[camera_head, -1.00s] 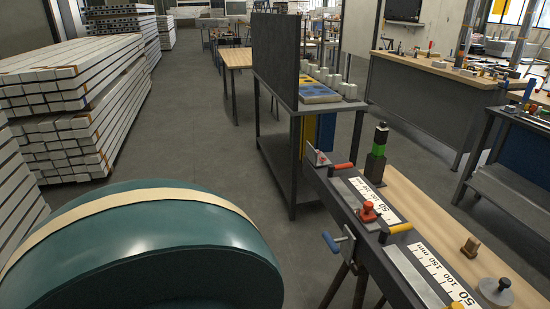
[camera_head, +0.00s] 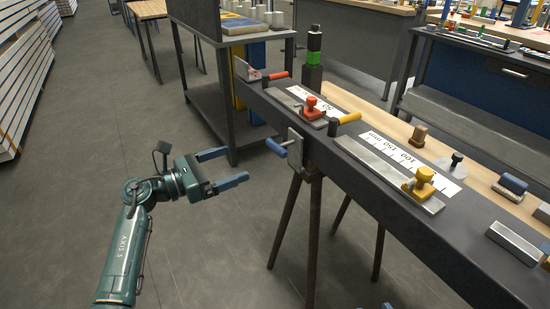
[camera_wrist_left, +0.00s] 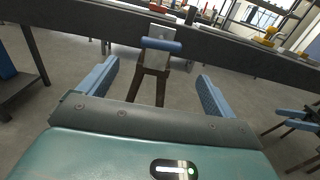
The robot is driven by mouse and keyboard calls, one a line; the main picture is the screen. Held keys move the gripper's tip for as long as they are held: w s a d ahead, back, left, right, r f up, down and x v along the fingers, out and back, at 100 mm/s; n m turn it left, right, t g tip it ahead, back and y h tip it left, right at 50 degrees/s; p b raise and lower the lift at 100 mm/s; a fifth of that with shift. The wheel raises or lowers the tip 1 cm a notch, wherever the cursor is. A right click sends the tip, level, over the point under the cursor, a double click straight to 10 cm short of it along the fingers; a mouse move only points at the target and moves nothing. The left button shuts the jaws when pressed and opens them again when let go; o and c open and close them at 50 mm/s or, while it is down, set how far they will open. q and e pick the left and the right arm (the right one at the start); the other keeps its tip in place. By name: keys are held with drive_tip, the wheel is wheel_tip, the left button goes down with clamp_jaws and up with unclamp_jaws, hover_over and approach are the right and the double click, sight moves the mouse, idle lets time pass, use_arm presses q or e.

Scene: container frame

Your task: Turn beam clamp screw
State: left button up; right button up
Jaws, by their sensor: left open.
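The beam clamp has a grey plate (camera_head: 296,150) on the near side face of the dark beam (camera_head: 340,165). Its screw has a blue bar handle (camera_head: 277,147) sticking out to the left. My left gripper (camera_head: 238,164) is open and empty, its two blue fingers pointing at the handle with a gap between. In the left wrist view the blue handle (camera_wrist_left: 162,45) lies crosswise, beyond the fingertips (camera_wrist_left: 158,72) and between them. Small blue tips, apparently of my right gripper (camera_head: 375,306), show at the bottom edge of the head view; most of it is cut off.
On the beam stand a red-knobbed block (camera_head: 311,112), a yellow-knobbed block (camera_head: 422,187) and a yellow-handled tool (camera_head: 345,120). Trestle legs (camera_head: 313,225) stand below the clamp. A grey shelf cart (camera_head: 215,105) is behind. The floor around my left arm is clear.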

sight(276, 148)
use_arm(q)
drive_tip(key=x, duration=1.3)
drive_tip(key=shift+c, duration=0.3)
drive_tip(key=c, duration=0.8)
